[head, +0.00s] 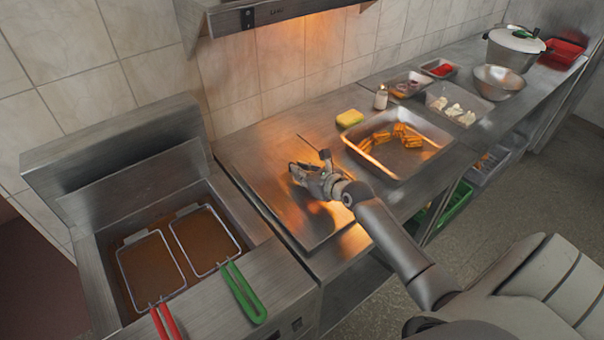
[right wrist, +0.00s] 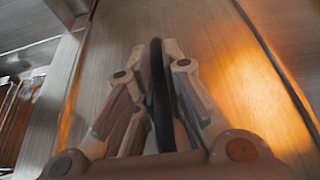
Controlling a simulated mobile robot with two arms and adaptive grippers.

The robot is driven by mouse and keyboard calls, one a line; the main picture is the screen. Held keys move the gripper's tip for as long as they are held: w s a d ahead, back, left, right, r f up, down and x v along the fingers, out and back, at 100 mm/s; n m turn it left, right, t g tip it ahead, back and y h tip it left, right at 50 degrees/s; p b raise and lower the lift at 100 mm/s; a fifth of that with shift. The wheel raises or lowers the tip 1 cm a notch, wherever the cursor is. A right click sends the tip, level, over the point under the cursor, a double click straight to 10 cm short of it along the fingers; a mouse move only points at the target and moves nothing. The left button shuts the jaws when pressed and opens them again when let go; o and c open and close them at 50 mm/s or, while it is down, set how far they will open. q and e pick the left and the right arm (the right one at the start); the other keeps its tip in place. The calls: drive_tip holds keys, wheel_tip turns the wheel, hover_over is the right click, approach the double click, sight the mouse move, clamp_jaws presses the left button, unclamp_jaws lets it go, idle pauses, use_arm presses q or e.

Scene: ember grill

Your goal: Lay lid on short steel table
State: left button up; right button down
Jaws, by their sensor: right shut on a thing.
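The lid (head: 262,168) is a flat, brushed steel sheet above the short steel table (head: 338,262) beside the fryer. It looks level and flat on or very close to the top; I cannot tell whether it touches all round. My right gripper (head: 306,176) is over the middle of the lid. In the right wrist view its fingers (right wrist: 160,85) are closed on a thin dark upright handle, with the lid's steel surface (right wrist: 115,55) beneath. The gripper hides part of the handle in the head view. My left gripper is out of view.
The fryer (head: 150,165) with two baskets stands at left, their red handle (head: 165,322) and green handle (head: 243,293) toward the front. A tray of food (head: 395,175) and a yellow sponge (head: 350,118) lie just right of the lid. A pot (head: 513,48) stands farther back.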

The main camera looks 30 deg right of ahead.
drive_tip(key=shift+d+f, duration=0.1)
drive_tip(key=shift+f, duration=0.35)
drive_tip(key=shift+f, duration=0.15)
drive_tip(key=c, duration=1.5)
unclamp_jaws()
wheel_tip(320, 180, up, 5)
drive_tip(key=b, duration=0.1)
hover_over(327, 206)
drive_tip(key=shift+f, duration=0.1)
